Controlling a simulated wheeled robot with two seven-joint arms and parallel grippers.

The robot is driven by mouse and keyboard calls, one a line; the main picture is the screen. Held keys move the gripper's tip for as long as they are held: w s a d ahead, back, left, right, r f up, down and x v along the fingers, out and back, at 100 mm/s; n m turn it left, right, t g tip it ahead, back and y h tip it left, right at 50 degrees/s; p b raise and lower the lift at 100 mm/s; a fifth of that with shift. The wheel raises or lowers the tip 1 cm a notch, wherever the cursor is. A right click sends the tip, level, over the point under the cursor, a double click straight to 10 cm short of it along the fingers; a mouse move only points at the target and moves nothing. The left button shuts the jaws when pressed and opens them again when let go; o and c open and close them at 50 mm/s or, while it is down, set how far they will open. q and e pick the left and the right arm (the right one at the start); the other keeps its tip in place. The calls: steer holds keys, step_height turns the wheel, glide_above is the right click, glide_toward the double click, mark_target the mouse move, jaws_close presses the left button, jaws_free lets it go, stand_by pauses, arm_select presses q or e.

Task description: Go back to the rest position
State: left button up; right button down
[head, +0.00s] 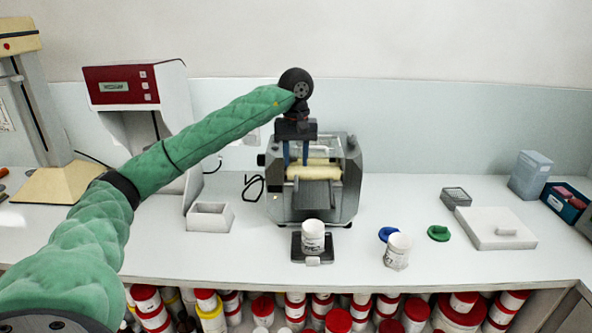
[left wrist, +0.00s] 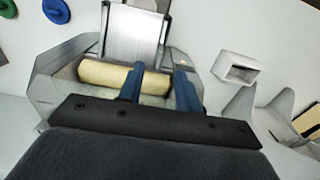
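I cannot tell whether the fingers touch the mill. My left arm reaches in from the left. My right gripper is in neither view.
A white jar (head: 313,236) stands on a small dark scale before the mill. Another white jar (head: 397,250) stands right, near blue (head: 387,234) and green (head: 438,233) lids. A white open box (head: 209,217) is left. Red-lidded tubs (head: 338,320) fill the shelf below.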

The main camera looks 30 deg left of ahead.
arm_select(q)
steer(key=shift+r, duration=0.4)
